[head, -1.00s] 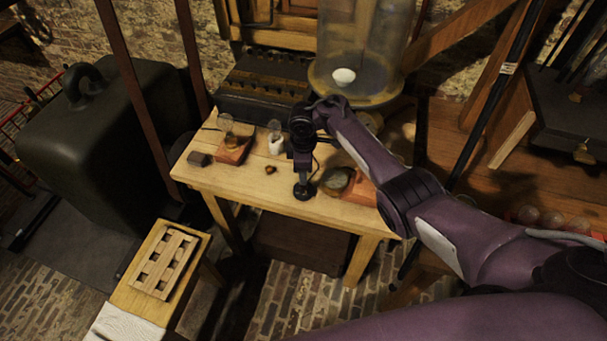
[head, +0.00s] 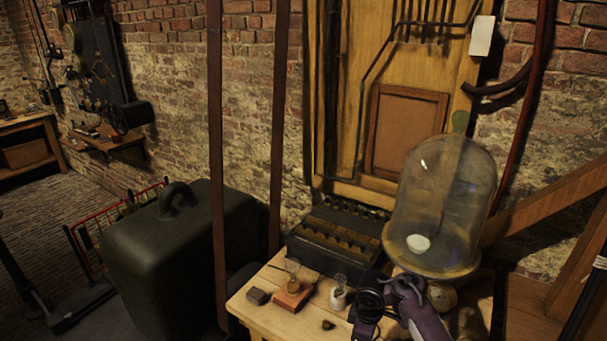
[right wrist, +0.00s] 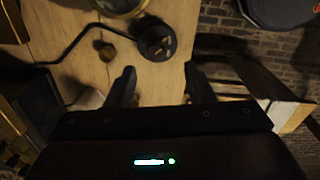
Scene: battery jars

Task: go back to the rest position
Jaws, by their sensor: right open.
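My right arm, purple with a black wrist (head: 368,302), comes in at the bottom of the head view, over the wooden table's front part. Its fingertips are cut off or hidden there. In the right wrist view my right gripper (right wrist: 160,88) is open, with two dark fingers apart and nothing between them. Below it lies the tabletop (right wrist: 75,25), with a round black piece with a bent rod (right wrist: 157,40) ahead of the fingers and a small brown knob (right wrist: 106,50) to the left. My left gripper is in no view.
A large glass bell jar (head: 445,195) stands close behind my right wrist. A black slotted box (head: 338,240) is at the back.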

